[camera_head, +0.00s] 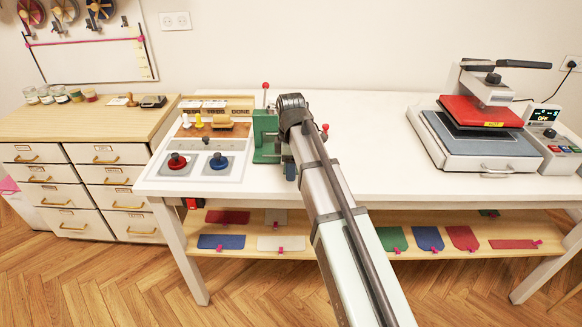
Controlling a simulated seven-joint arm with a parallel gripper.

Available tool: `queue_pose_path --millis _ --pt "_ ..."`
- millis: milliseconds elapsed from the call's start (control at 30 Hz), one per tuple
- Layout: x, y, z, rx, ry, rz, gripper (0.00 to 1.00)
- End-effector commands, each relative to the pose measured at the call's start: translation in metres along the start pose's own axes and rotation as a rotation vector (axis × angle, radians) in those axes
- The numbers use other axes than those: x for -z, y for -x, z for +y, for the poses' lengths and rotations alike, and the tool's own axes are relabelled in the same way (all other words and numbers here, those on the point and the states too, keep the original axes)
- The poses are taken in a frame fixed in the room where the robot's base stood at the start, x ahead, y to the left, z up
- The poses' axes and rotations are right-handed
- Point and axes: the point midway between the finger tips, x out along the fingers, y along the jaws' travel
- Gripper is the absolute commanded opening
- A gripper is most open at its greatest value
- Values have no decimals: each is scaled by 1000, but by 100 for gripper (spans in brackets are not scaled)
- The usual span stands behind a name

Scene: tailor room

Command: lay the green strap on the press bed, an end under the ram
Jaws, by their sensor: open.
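A small green press (264,135) with a red-knobbed lever stands on the white table, left of and partly behind my arm. Its bed and the space under its ram are mostly covered by my arm, so I cannot tell whether anything lies there. A green piece with a pointed end (391,240) lies on the lower shelf, right of my arm. I cannot tell which is the strap. My gripper is hidden behind my wrist and forearm, close to the green press.
A heat press (480,158) with a red upper plate stands at the table's right. A panel with red and blue knobs (202,165) sits left of the green press. Flat coloured pieces lie on the lower shelf (345,222). The white tabletop (372,135) between the presses is clear.

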Motion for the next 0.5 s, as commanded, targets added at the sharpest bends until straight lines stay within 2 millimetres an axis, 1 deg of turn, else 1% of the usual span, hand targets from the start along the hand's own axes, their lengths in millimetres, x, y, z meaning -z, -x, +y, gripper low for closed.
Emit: queue_pose_path --millis 167,267,367,500 --pt "0 1 0 0 0 0 49" --pt "0 5 0 0 0 0 49" --pt "0 14 1 -1 0 0 49" --pt "0 35 1 -2 0 0 49"
